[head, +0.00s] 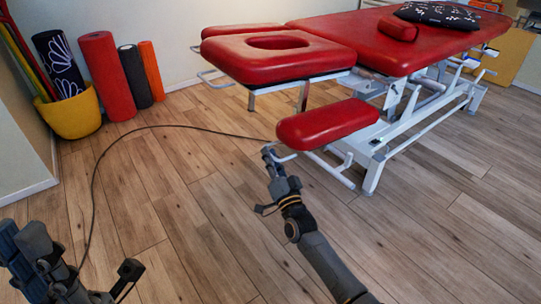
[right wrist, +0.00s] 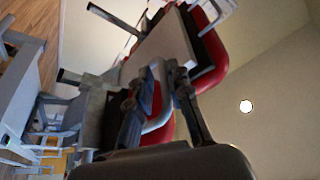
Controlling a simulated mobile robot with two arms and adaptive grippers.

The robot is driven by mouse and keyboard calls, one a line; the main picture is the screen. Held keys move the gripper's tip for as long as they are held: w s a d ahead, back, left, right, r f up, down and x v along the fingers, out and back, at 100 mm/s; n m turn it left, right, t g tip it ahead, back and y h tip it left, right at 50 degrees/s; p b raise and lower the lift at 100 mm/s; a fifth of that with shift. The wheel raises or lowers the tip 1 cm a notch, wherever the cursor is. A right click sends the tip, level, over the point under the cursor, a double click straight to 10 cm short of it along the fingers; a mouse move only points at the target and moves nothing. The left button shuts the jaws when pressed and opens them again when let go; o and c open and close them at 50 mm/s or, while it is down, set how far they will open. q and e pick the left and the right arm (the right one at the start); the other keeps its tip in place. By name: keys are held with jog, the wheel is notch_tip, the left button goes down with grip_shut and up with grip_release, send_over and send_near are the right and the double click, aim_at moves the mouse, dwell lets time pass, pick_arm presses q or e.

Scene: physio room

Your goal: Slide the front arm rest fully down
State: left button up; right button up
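The front arm rest (head: 328,123) is a red pad on a white frame, low under the near end of the red treatment table (head: 277,55). A white curved bar sticks out at its left end. My right gripper (head: 268,151) is at this bar. In the right wrist view, its two fingers (right wrist: 163,72) lean together on either side of the pale curved bar (right wrist: 157,125) and look shut on it, with red padding behind. My left gripper (head: 22,240) is at the bottom left, away from the table; its finger gap is not clear.
A black cable (head: 95,180) curves over the wooden floor toward the table. A yellow tub (head: 72,115) and rolled mats, including a red one (head: 106,75), stand by the wall. A patterned cushion (head: 437,14) lies on the table. The middle floor is clear apart from the cable.

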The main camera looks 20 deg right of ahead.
jog(key=shift+o, duration=0.6)
jog(key=shift+f, duration=0.1)
jog(key=v, duration=1.2)
